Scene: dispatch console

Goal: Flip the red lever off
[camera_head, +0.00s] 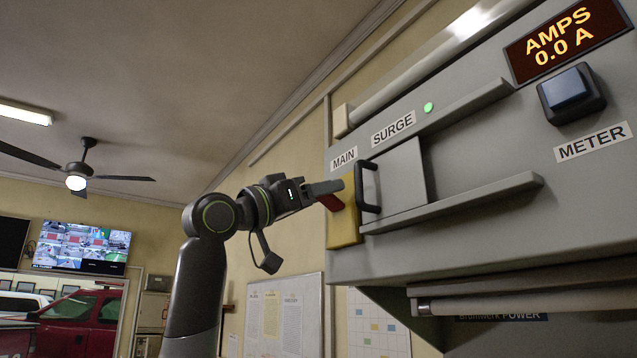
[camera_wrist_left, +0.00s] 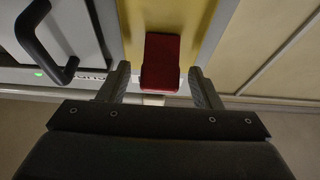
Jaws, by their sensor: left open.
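The red lever (camera_head: 331,203) sits on a yellow plate (camera_head: 344,226) at the left end of the grey console, below the MAIN label. In the wrist view the red lever (camera_wrist_left: 160,62) stands between the two fingers of my left gripper (camera_wrist_left: 163,88), with a gap on each side. In the head view my left gripper (camera_head: 326,188) is at the lever, and its fingers cover part of it. It is open. My right gripper is not in view.
A black handle (camera_head: 368,187) on a sliding grey panel (camera_head: 400,178) is just right of the lever. Rails (camera_head: 460,203) run along the console. A blue button (camera_head: 566,90) by METER and a display reading AMPS 0.0 A (camera_head: 566,40) are further right. Left of the console is open room.

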